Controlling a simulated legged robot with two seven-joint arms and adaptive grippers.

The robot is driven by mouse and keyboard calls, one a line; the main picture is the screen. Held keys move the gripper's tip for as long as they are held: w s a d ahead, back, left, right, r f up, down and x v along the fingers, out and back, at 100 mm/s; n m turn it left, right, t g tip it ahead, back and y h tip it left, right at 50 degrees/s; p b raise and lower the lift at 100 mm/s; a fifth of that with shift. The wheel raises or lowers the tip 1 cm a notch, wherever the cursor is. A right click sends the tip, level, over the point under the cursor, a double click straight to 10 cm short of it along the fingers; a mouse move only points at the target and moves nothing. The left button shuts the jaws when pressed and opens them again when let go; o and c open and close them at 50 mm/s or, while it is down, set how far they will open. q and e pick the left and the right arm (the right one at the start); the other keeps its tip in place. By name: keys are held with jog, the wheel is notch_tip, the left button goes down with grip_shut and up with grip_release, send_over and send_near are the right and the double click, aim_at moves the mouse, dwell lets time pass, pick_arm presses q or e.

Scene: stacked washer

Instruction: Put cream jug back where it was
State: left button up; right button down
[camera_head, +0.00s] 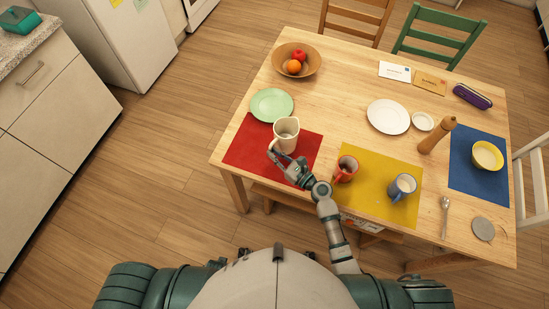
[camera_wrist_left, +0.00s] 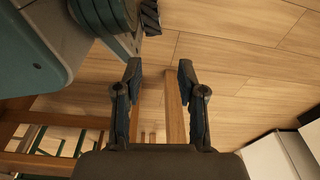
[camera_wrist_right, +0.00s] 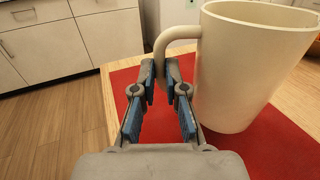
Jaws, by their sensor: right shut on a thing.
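The cream jug (camera_head: 286,135) is upright at the back part of the red placemat (camera_head: 247,149); I cannot tell whether its base touches the mat. My right gripper (camera_head: 276,154) is shut on the jug's handle. The right wrist view shows the fingers (camera_wrist_right: 160,75) closed around the lower end of the handle, with the jug's body (camera_wrist_right: 245,65) just to their right. My left gripper (camera_wrist_left: 160,70) is open and empty over the wooden floor, and it is out of the head view.
A green plate (camera_head: 271,104) lies just behind the red mat. A red mug (camera_head: 345,169) and a blue-grey mug (camera_head: 402,187) stand on the yellow mat (camera_head: 375,190) to the right. A fruit bowl (camera_head: 311,68) stands farther back. The table's middle is clear.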

jog(key=shift+d+f+b, duration=0.2)
jog(key=shift+f+b, duration=0.3)
jog(key=shift+f, duration=1.1)
jog(key=shift+a, duration=0.2)
pick_arm(q)
jog(key=w+r, duration=0.1)
jog(key=w+d+r, duration=0.1)
jog(key=shift+w+r, duration=0.3)
jog(key=shift+w, duration=0.1)
pick_arm(e)
jog(key=shift+a, duration=0.2)
jog(key=c, duration=1.2)
grip_release()
jog(key=shift+d+f, duration=0.1)
jog(key=shift+d, duration=0.05)
pick_arm(q)
jog(key=shift+d, duration=0.2)
pick_arm(e)
jog(key=shift+d, duration=0.15)
pick_arm(q)
jog(key=shift+d+r, duration=0.1)
jog(key=shift+r, duration=0.05)
